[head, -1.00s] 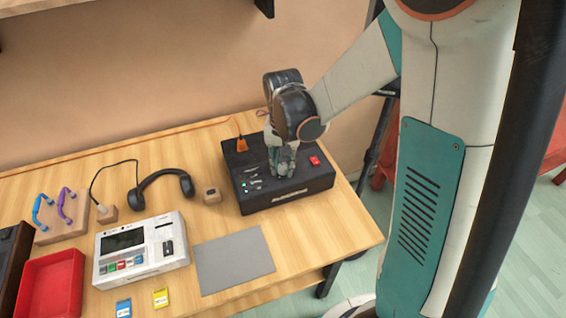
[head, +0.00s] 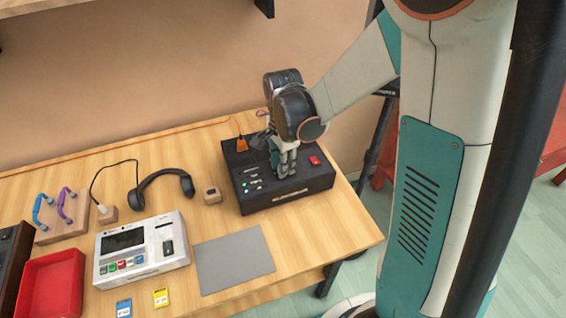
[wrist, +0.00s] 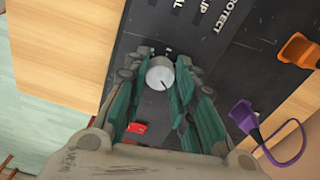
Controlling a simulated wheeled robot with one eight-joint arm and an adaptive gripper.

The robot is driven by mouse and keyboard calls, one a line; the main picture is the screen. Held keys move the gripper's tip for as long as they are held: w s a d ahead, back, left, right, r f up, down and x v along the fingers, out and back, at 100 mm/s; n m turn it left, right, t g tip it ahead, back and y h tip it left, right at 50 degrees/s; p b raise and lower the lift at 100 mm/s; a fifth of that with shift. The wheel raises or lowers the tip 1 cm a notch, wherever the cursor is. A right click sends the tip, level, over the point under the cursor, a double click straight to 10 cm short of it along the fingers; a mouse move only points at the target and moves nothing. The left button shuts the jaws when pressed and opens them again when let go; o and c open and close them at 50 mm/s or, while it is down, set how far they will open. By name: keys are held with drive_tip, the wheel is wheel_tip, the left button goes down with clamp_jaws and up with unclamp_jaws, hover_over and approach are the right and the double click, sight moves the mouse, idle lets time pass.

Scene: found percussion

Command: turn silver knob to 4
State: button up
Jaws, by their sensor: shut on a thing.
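The silver knob (wrist: 158,70) sits on top of the black box (head: 308,186), between the two green finger pads in the wrist view. My gripper (wrist: 159,80) is shut on it from above. A dark pointer line on the knob points down and slightly right in the wrist view. Small pale marks show beyond the knob, but I cannot read any number there. In the head view my gripper (head: 285,168) reaches down onto the box top and hides the knob.
A red switch (head: 314,160) is on the box, right of my gripper. An orange plug (wrist: 299,50) and a purple plug (wrist: 243,117) stand at the box's edge. A wooden block (head: 212,196), headphones (head: 160,178) and a white device (head: 142,250) lie leftward.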

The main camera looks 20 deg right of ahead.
drive_tip(key=shift+m, duration=0.9)
drive_tip(key=o, duration=1.1)
wheel_tip(320, 180, up, 12)
